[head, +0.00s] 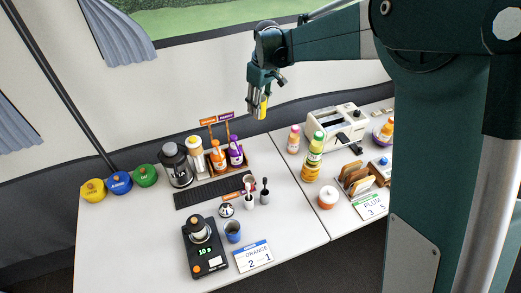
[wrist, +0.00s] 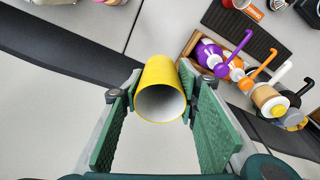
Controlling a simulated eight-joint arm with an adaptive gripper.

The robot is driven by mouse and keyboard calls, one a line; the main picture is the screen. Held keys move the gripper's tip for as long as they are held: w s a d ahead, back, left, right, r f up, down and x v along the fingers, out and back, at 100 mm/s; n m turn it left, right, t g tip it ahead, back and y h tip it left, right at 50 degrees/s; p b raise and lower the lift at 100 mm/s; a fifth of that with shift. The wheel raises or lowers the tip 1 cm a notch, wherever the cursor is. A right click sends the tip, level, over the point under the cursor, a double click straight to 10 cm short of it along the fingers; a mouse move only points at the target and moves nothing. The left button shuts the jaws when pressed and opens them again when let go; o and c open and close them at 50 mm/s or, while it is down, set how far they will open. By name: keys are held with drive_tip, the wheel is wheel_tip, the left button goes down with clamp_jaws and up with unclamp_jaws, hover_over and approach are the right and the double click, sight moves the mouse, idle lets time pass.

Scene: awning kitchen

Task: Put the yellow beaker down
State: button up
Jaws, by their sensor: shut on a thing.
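The yellow beaker (wrist: 160,78) is between the green finger pads of my gripper (wrist: 160,105) in the wrist view. Its open, pale inside faces the wrist camera. In the head view my gripper (head: 259,106) is shut on the yellow beaker (head: 263,107) and holds it in the air, above the back part of the white tables (head: 288,214). The fingers partly cover the beaker there.
A rack with orange and purple bottles (head: 217,158) stands left of the gripper. A white machine (head: 335,128) and a yellow bottle (head: 312,165) stand right. A scale (head: 205,249), blue cup (head: 233,232) and number card (head: 253,256) are in front. Bare table lies between.

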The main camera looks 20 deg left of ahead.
wheel_tip(320, 180, down, 11)
drive_tip(key=shift+w+f, duration=0.15)
drive_tip(key=shift+w, duration=0.25)
drive_tip(key=shift+f+b, duration=0.5)
drive_tip(key=shift+f, duration=2.6)
drive_tip(key=shift+f+b, duration=0.35)
drive_tip(key=shift+f, duration=1.5)
drive_tip(key=shift+f, duration=0.2)
drive_tip(key=o, duration=0.9)
drive_tip(key=shift+r, duration=0.15)
